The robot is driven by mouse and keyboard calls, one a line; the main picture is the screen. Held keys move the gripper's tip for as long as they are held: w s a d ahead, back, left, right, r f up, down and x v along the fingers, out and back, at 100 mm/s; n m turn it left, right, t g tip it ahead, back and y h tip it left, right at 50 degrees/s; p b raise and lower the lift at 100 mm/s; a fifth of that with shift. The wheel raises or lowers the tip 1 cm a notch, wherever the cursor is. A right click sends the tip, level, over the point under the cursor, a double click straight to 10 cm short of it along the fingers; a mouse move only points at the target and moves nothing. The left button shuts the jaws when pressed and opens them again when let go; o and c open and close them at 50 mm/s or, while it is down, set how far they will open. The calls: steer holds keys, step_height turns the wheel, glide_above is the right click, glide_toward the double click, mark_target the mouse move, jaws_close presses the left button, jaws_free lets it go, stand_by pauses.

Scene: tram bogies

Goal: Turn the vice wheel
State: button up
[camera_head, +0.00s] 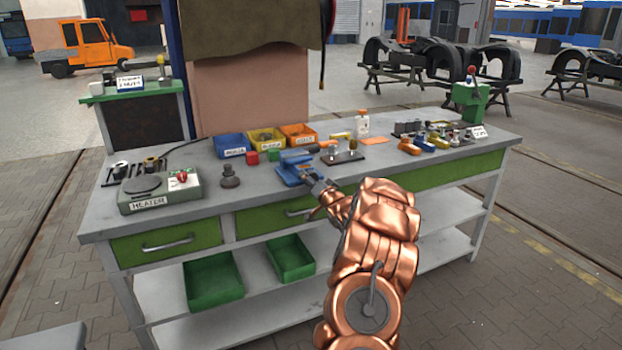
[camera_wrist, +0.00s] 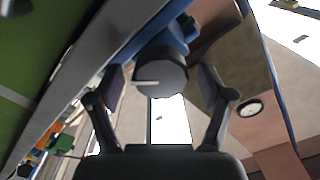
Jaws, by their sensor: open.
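The blue vice (camera_head: 291,172) is fixed at the front edge of the workbench, in front of the coloured bins. Its wheel shows in the wrist view as a dark grey round knob (camera_wrist: 160,72) with a pale line on its face, in front of blue vice parts. My gripper (camera_wrist: 161,88) is open, with one finger to each side of the wheel. Gaps seem to show between the fingers and the wheel, and I cannot tell whether either touches. In the head view my gripper (camera_head: 320,197) reaches the vice from the front, and the wheel is hard to make out there.
The workbench (camera_head: 262,195) holds a heater (camera_head: 160,192) at left, blue, yellow and orange bins (camera_head: 298,134) behind the vice, and small parts at right. A drawer handle (camera_head: 298,212) juts out below my gripper. Green trays (camera_head: 213,282) stand on the lower shelf.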

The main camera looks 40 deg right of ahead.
steer(key=shift+w+d, duration=0.1)
steer(key=shift+w, duration=0.45)
steer(key=c, duration=1.2)
